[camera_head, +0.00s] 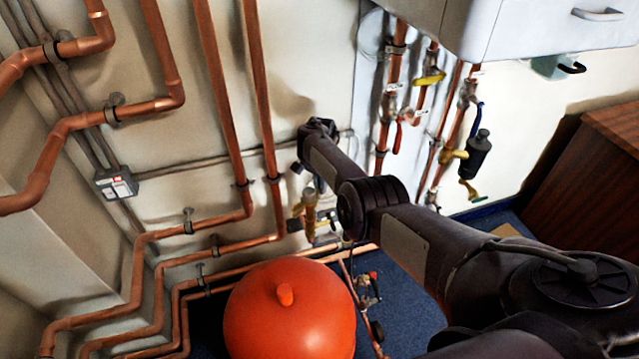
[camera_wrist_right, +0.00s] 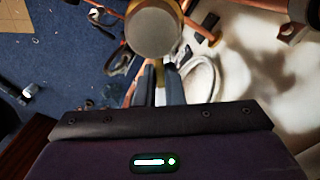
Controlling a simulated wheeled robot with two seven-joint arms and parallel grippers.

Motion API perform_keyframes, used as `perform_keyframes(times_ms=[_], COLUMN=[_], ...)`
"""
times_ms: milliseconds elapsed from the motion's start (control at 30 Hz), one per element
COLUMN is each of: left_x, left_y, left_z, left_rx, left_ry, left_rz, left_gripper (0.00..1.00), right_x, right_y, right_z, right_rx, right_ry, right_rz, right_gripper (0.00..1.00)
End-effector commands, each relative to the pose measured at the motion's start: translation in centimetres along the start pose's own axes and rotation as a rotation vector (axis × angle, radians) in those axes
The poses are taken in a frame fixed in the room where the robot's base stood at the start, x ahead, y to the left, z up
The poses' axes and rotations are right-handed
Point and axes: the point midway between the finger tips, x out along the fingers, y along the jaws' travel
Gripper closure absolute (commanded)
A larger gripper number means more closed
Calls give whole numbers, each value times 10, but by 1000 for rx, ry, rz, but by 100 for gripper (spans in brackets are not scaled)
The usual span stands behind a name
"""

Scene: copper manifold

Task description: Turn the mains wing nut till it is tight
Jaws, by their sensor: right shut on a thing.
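My right arm reaches in from the right in the head view, up to the copper pipes on the wall. Its gripper fingers are hidden or too small there. In the right wrist view my right gripper (camera_wrist_right: 160,85) is shut on a narrow yellow-brass piece (camera_wrist_right: 160,97), likely the mains wing nut. Its wings cannot be made out, nor can I tell how tight it is. A round dull metal cap (camera_wrist_right: 152,31) stands just beyond the fingertips. In the head view, brass valve fittings (camera_head: 309,203) sit low on the wall, left of my arm. My left gripper is not in view.
Copper pipes (camera_head: 215,85) run along the left wall. More valves (camera_head: 430,77) hang under a white cabinet (camera_head: 530,30) at the upper right. A brown wooden unit (camera_head: 590,175) stands at right. Blue carpet (camera_head: 408,318) covers the floor.

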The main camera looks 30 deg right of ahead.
Motion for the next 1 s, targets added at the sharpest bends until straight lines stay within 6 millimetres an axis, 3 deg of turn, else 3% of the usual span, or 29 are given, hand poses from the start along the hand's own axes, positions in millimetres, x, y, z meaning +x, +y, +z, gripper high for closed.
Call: perform_keyframes(times_ms=[367, 400, 567, 833, 1000], left_x=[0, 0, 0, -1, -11], left_y=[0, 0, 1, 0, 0], left_z=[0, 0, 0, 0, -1], left_rx=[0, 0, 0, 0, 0], left_ry=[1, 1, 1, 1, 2], left_rz=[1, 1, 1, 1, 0], left_gripper=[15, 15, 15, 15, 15], right_x=[0, 0, 0, -1, -20], right_y=[0, 0, 1, 0, 0], right_z=[0, 0, 0, 0, -1], right_rx=[13, 13, 11, 9, 10], right_ry=[0, 0, 0, 0, 2], right_rz=[0, 0, 0, 0, -1], right_gripper=[100, 90, 69, 69, 69])
